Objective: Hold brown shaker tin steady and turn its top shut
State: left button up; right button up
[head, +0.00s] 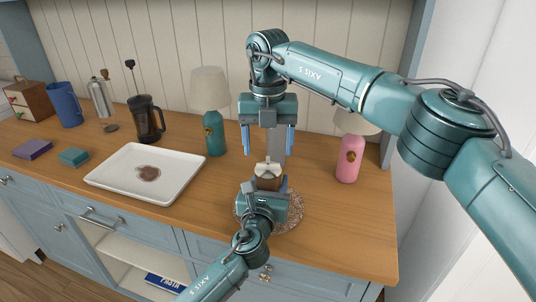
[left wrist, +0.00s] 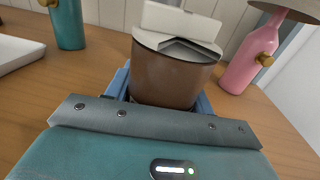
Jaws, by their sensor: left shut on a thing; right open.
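The brown shaker tin (head: 268,183) stands upright near the front of the counter, with a pale top (head: 268,168) on it. In the left wrist view the tin (left wrist: 172,80) fills the middle, and its cream top (left wrist: 180,44) has a raised bar across it and a dark notch. My left gripper (head: 266,190) is shut on the tin's sides from the front; its blue fingers show beside the tin in the left wrist view. My right gripper (head: 268,142) points down above the tin, open, with its blue fingers apart and nothing between them.
A patterned round mat (head: 293,212) lies under the tin. A teal lamp (head: 215,135) stands behind left and a pink lamp (head: 348,160) to the right. A white tray (head: 110,179) lies left, with a French press (head: 147,122) behind it. Counter right of the mat is clear.

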aim_at(268, 163)
notch_tip(268, 163, up, 8)
jog(key=shift+r, duration=0.2)
pick_arm(q)
jog(key=o, duration=1.1)
jog(key=shift+o, duration=0.2)
jog(key=shift+s, duration=0.1)
